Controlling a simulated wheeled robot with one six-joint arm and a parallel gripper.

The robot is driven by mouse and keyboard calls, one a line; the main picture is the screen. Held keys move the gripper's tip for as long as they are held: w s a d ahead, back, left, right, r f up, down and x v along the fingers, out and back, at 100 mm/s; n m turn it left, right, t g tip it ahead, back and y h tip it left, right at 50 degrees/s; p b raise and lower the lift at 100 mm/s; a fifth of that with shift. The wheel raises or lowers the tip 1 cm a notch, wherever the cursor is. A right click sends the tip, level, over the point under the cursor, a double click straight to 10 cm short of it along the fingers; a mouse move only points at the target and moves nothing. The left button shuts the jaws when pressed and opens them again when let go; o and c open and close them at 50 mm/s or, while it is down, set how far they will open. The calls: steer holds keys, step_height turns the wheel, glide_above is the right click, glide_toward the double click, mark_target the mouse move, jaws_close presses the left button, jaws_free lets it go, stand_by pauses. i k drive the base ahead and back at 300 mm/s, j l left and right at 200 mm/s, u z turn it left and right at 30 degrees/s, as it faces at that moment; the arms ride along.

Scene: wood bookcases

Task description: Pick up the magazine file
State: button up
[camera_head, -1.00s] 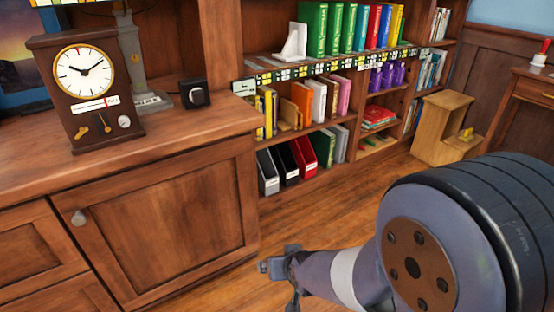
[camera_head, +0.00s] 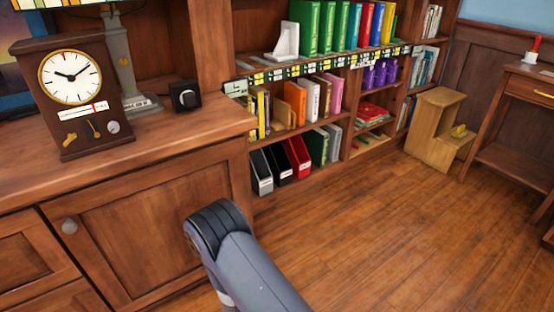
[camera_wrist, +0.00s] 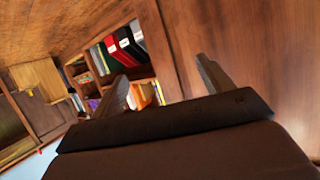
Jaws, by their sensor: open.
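Three magazine files stand side by side on the bottom shelf of the bookcase in the head view: a grey one (camera_head: 262,173), a black one (camera_head: 280,164) and a red one (camera_head: 298,157). They also show in the tilted wrist view as a row of grey, black and red shapes, with the black file (camera_wrist: 126,41) in the middle. My gripper (camera_wrist: 161,68) is open and empty in the wrist view, well short of the files. My gripper is out of sight in the head view, where only my arm shows.
A wooden cabinet (camera_head: 150,235) with a clock (camera_head: 70,95) on top stands close at the left, beside my arm. Green binders (camera_head: 322,148) stand right of the files. A wooden step stool (camera_head: 432,130) is farther right. The wood floor (camera_head: 400,235) is clear.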

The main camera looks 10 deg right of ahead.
mark_target(277, 158)
steer(key=i+l+z, duration=0.2)
steer(key=z, duration=0.25)
steer(key=i+z, duration=0.85)
steer(key=i+l+z, duration=0.1)
steer(key=i, duration=0.65)
steer(key=i+u, duration=0.2)
steer(key=u, duration=0.2)
steer(key=i+u, duration=0.15)
steer(key=u, duration=0.2)
steer(key=i+l+u, duration=0.1)
steer(key=u, duration=0.3)
steer(key=i+l+u, duration=0.15)
steer(key=u, duration=0.2)
steer(key=i+l+u, duration=0.2)
steer(key=i+u, duration=0.2)
steer(key=i+l+u, duration=0.25)
steer(key=u, duration=0.2)
